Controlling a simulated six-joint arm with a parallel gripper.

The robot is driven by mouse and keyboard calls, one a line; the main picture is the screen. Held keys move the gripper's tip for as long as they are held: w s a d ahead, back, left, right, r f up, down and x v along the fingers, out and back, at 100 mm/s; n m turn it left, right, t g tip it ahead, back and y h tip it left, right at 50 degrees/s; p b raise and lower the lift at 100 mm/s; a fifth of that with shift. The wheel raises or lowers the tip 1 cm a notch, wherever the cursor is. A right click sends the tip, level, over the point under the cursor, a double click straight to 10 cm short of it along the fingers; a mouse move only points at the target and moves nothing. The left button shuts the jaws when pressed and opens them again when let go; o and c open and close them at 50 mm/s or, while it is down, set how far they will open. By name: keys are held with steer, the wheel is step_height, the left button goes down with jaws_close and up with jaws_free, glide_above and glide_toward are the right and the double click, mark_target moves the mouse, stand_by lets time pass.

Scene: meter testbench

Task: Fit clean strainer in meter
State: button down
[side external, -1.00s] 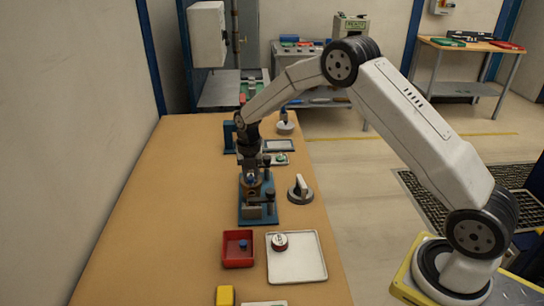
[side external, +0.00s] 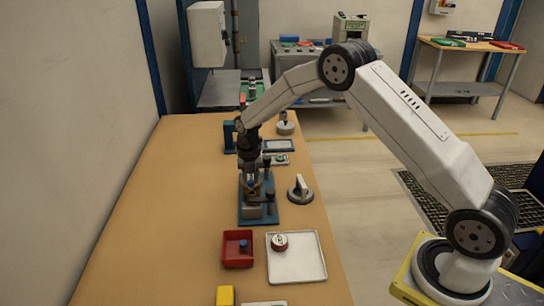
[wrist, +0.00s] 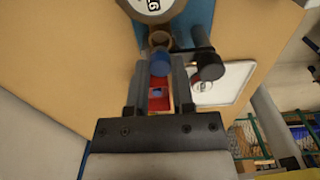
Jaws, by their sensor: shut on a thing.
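My gripper (side external: 251,178) is low over the blue fixture (side external: 245,218) on the bench. In the wrist view its two fingers (wrist: 160,68) are shut on a blue strainer (wrist: 160,62). The strainer is at the brass-coloured round opening of the meter (wrist: 160,38). I cannot tell how far it sits inside. In the side view the fingers mostly hide the strainer and the meter. A second blue piece (side external: 243,244) lies in the red bin (side external: 238,262).
A dark post (wrist: 210,66) stands close right of the fingers in the wrist view. A white tray (side external: 300,265) holds a small round part (side external: 280,242). A round grey part with a handle (side external: 300,190) lies right of the fixture. The bench's left side is clear.

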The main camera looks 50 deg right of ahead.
steer(key=shift+f, duration=1.4)
stand_by(2.4)
steer(key=shift+c, duration=2)
jaws_free()
steer(key=shift+o, duration=0.2)
steer(key=shift+o, duration=1)
steer(key=shift+r, duration=0.1)
steer(key=shift+r, duration=3.35)
steer(key=shift+r, duration=0.1)
